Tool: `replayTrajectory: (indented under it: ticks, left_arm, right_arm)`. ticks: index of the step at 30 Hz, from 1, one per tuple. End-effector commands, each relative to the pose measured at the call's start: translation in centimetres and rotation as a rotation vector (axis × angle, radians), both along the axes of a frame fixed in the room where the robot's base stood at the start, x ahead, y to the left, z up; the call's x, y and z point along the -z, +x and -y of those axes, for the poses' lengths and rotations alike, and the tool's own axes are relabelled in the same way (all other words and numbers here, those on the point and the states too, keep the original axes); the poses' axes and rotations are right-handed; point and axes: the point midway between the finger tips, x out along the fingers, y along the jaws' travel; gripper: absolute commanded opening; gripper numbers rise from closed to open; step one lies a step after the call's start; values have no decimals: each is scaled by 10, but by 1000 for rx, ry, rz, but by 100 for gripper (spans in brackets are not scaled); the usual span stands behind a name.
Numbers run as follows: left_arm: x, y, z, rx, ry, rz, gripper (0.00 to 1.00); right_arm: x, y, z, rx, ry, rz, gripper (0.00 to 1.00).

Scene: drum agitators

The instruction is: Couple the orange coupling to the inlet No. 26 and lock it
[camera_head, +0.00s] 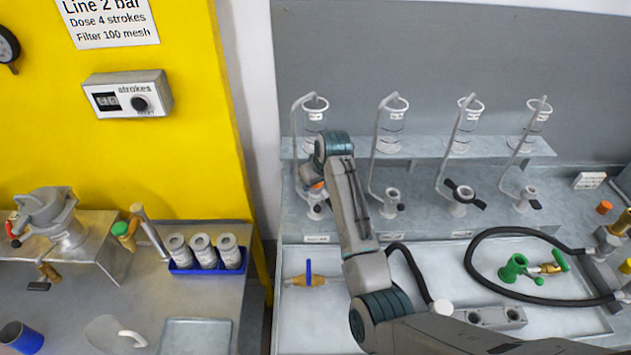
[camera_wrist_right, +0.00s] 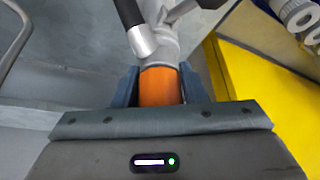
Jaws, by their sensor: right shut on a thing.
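My right gripper (camera_head: 314,189) reaches to the leftmost of several grey inlets (camera_head: 317,211) on the bench. In the right wrist view, its two fingers (camera_wrist_right: 160,88) are shut on the orange coupling (camera_wrist_right: 160,86), one on each side. The coupling lines up with a grey metal body (camera_wrist_right: 158,50) ahead of it; I cannot tell whether it is fully seated or locked. A black rod or hose with a silver sleeve (camera_wrist_right: 142,42) meets that body. In the head view, my arm hides most of the coupling. Inlet number labels are too small to read. My left gripper is not in view.
Other inlets with black levers (camera_head: 463,194) stand to the right under clear cylinders (camera_head: 468,125). A black hose (camera_head: 415,268) runs beside my arm. A tray (camera_head: 570,318) holds green (camera_head: 515,268) and yellow fittings. A yellow panel (camera_head: 190,150) stands left.

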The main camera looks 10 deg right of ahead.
Motion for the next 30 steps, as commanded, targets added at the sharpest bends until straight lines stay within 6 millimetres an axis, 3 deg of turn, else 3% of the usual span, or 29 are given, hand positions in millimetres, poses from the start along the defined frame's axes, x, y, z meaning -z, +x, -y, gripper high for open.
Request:
replayTrajectory:
  ticks: [14, 15, 18, 30]
  left_arm:
    - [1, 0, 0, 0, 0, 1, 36]
    - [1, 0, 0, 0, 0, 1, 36]
    - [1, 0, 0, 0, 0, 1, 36]
    - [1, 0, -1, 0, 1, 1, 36]
  right_arm:
    - [3, 0, 0, 0, 1, 2, 2]
    - [3, 0, 0, 0, 1, 2, 42]
    - [3, 0, 0, 0, 0, 1, 62]
    - [5, 0, 0, 0, 0, -1, 60]
